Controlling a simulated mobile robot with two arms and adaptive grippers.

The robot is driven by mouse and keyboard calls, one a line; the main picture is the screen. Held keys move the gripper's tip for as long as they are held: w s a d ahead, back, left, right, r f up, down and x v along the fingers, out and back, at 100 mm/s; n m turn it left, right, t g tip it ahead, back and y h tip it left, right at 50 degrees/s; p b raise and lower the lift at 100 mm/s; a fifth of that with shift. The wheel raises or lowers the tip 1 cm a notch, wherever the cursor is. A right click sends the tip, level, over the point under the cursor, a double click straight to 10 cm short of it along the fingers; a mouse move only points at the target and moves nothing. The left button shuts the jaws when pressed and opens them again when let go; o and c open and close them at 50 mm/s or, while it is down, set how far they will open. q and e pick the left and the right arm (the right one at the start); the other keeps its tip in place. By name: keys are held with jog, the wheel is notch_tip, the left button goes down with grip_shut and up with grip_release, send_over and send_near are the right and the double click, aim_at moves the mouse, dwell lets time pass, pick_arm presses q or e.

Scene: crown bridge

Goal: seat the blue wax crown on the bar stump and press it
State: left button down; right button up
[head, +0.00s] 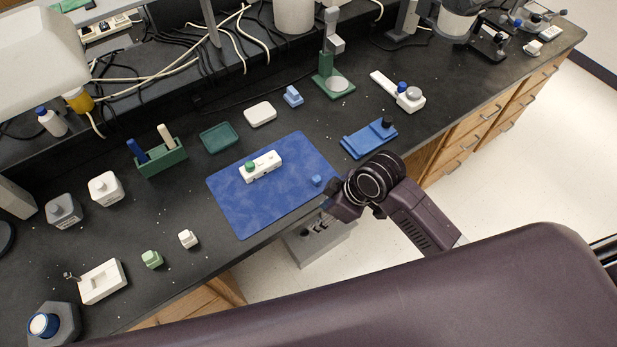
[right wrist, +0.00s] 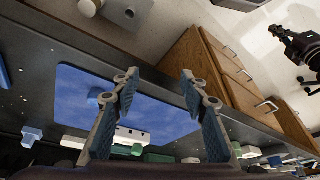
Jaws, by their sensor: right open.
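The small blue crown (head: 316,181) stands on the blue mat (head: 235,212), near its right edge; it also shows in the right wrist view (right wrist: 95,98). The white bar (head: 266,165) lies on the middle of the mat with a green piece (head: 250,166) at its left end. Which part is the bare stump is too small to tell. My right gripper (head: 332,194) is beside the crown, at the mat's right edge. Its fingers (right wrist: 158,77) are spread and empty. My left gripper is not in view.
A blue stand (head: 368,139) with a black knob is right of the mat. The bench's front edge runs close below the mat. The mat's front part is clear.

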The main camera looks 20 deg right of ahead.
aim_at(318, 178)
jog(key=w+n, duration=0.1)
jog(key=w+d+r+n, duration=0.1)
jog(key=w, duration=0.1)
jog(key=w+r, duration=0.1)
jog(key=w, duration=0.1)
jog(key=shift+d+r+n+g, duration=0.1)
jog(key=shift+d+n+g, duration=0.2)
jog(key=shift+n+g, duration=0.1)
jog(key=w+d+r+n, duration=0.2)
jog(key=w+d+r, duration=0.2)
jog(key=w+r, duration=0.15)
jog(key=shift+g+y, duration=0.4)
jog(key=p+x, duration=0.2)
jog(key=x, duration=0.5)
jog(key=shift+a+f, duration=0.15)
jog(key=shift+f, duration=0.05)
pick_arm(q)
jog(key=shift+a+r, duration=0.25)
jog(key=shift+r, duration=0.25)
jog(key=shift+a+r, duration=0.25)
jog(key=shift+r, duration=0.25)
pick_arm(e)
jog(key=shift+a+f, duration=0.1)
jog(key=shift+f, duration=0.3)
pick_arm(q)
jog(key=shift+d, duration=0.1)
pick_arm(e)
jog(key=c, duration=1)
